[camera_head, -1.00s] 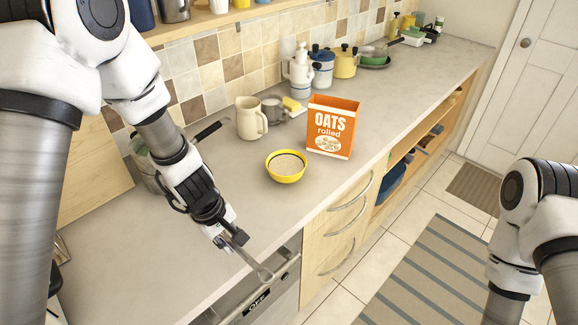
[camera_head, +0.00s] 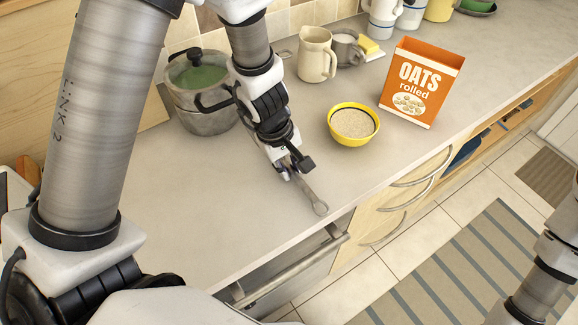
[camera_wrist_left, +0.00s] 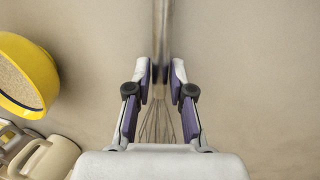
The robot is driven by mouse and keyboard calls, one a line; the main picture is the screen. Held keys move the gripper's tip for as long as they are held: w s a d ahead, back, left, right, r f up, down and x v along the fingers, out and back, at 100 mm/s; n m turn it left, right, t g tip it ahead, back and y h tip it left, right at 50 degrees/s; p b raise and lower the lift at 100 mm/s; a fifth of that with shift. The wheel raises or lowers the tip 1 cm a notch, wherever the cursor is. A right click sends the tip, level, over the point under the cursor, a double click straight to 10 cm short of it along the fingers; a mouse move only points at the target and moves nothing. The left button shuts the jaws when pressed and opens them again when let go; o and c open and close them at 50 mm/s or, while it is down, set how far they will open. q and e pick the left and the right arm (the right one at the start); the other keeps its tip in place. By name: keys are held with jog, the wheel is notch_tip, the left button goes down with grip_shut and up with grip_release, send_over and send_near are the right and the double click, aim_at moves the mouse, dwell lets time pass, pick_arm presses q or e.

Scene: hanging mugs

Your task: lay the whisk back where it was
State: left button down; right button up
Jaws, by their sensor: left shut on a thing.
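My left gripper (camera_head: 290,171) is shut on the metal whisk (camera_head: 312,196), over the bare countertop near its front edge. The rounded handle end points toward the front edge in the head view. In the left wrist view, the whisk's grey handle (camera_wrist_left: 161,35) runs up between the fingertips (camera_wrist_left: 161,78), and its wires (camera_wrist_left: 156,126) lie below, toward the palm. I cannot tell whether the whisk touches the counter. The right arm shows at the right edge of the head view; its gripper is out of view.
A yellow bowl of oats (camera_head: 354,124) and an orange oats box (camera_head: 421,82) stand right of the gripper. A cream pitcher (camera_head: 316,55) and grey mug (camera_head: 346,48) stand behind. A pot with a green lid (camera_head: 203,92) is close to the left. Counter in front is clear.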

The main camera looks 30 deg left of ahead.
pick_arm(q)
jog(key=shift+s+d+r, duration=0.1)
jog(key=shift+s+r, duration=0.05)
jog(key=shift+s+b, duration=0.2)
jog(key=shift+b, duration=0.15)
jog(key=c, duration=1)
grip_release()
jog(key=shift+w+f, duration=0.2)
jog(key=shift+f, duration=0.05)
jog(key=shift+c, duration=0.2)
jog(key=shift+r, duration=0.1)
jog(key=shift+s+r+p, duration=0.1)
jog(key=shift+r+p, duration=0.15)
jog(key=shift+p, duration=0.1)
jog(key=p+v, duration=0.8)
jog(key=v, duration=0.4)
jog(key=shift+p, duration=0.35)
